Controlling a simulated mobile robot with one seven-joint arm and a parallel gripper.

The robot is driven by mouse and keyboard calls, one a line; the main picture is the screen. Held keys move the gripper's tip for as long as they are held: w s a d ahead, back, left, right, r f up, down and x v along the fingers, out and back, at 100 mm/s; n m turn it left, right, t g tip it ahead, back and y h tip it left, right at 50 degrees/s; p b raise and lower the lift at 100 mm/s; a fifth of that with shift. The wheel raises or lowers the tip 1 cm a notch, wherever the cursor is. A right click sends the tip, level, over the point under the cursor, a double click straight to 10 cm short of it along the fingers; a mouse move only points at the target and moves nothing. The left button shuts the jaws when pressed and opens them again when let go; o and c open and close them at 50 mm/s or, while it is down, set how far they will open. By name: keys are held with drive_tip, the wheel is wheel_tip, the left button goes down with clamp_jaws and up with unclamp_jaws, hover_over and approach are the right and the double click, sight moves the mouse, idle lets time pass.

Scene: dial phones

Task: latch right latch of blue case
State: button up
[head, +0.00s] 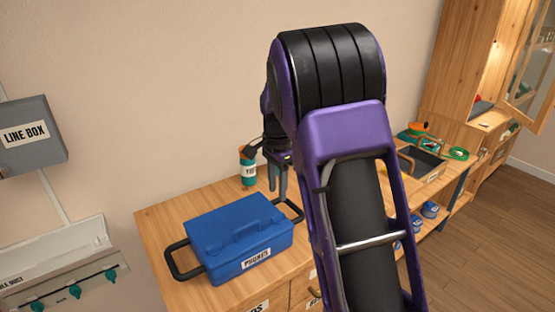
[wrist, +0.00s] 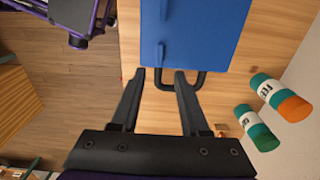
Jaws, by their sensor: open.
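The blue case (head: 225,240), with a "PHONES" label on its front, sits on the wooden cabinet top (head: 165,225). It also fills the top of the wrist view (wrist: 205,30). Its lid looks closed. Small raised blue pieces (wrist: 161,53) show near one edge of the lid; I cannot tell whether they are latches or whether one is fastened. A black handle (wrist: 203,82) sticks out from its right end. My gripper (head: 278,188) is open and empty, fingers downward, by the case's right end. In the wrist view my gripper (wrist: 160,75) is just short of that end.
A grey line box (head: 32,135) hangs on the left wall. My arm hides the area right of the case. An open bin (head: 425,165) stands farther right.

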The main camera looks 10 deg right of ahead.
wheel_tip(320, 180, up, 9)
drive_tip(key=shift+p, duration=0.35)
